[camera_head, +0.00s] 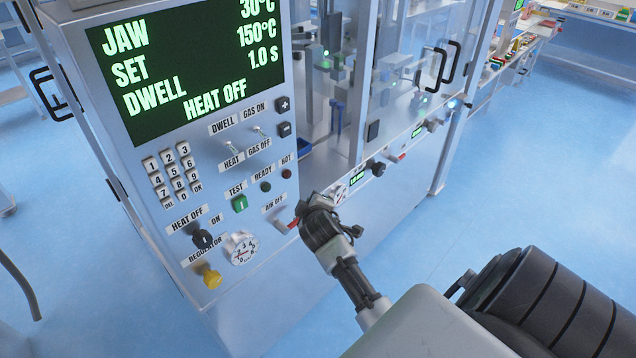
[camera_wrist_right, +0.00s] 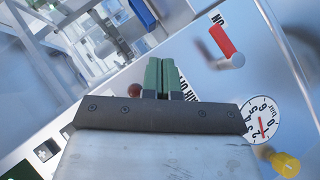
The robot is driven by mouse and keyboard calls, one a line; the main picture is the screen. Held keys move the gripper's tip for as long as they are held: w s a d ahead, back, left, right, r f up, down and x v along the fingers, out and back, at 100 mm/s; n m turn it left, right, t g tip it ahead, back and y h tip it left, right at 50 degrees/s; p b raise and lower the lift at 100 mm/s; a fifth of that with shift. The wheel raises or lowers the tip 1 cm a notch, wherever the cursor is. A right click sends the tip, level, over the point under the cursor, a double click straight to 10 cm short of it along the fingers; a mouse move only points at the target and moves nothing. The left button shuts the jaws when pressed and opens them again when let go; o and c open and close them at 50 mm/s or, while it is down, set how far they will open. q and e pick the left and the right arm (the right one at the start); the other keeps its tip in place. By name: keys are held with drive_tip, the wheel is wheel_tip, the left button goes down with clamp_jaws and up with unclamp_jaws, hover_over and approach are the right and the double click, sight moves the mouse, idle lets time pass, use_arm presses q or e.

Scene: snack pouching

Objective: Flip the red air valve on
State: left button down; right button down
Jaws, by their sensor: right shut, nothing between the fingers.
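The red air valve (camera_head: 293,223) is on the lower right of the machine's front panel, below the "AIR OFF" label. In the right wrist view its red handle (camera_wrist_right: 222,41) extends from a silver pivot, and its free end lies close to the letters "ON". My right gripper (camera_head: 307,212) is just right of the valve in the head view and hides part of the panel there. In the wrist view its green fingers (camera_wrist_right: 160,74) are shut and empty, with a visible gap between them and the handle. My left gripper is not in view.
A pressure gauge (camera_head: 241,249) and a yellow regulator knob (camera_head: 211,277) sit left of the valve. The green test button (camera_head: 239,204) and several switches are above. A dark knob (camera_head: 378,169) lies farther right. Open blue floor (camera_head: 430,255) is to the right.

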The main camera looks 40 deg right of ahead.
drive_tip(key=shift+s+r, duration=1.05)
drive_tip(key=shift+r, duration=0.05)
drive_tip(key=shift+f, duration=0.1)
drive_tip(key=s+a+f+g+y+b, duration=0.1)
drive_tip(key=s+a+f+y, duration=0.2)
drive_tip(key=f, duration=0.8)
drive_tip(key=s+a+f+g+b, duration=0.15)
drive_tip(key=s+a+f, duration=0.3)
drive_tip(key=f, duration=0.55)
drive_tip(key=s+a+f+g+y+b, duration=0.1)
drive_tip(key=s+a+f+g+y, duration=0.3)
drive_tip(key=f, duration=0.7)
drive_tip(key=s+a+f+m+g+b, duration=0.1)
drive_tip(key=s+a+f, duration=0.1)
drive_tip(key=s+f, duration=0.4)
drive_tip(key=s+a+f+m+g+b, duration=0.1)
drive_tip(key=s+f, duration=0.5)
drive_tip(key=s, duration=0.9)
drive_tip(key=s+a+f+m+g+b, duration=0.1)
drive_tip(key=s+a+f, duration=0.2)
drive_tip(key=s+f, duration=0.4)
drive_tip(key=s, duration=0.3)
drive_tip(key=shift+s, duration=0.35)
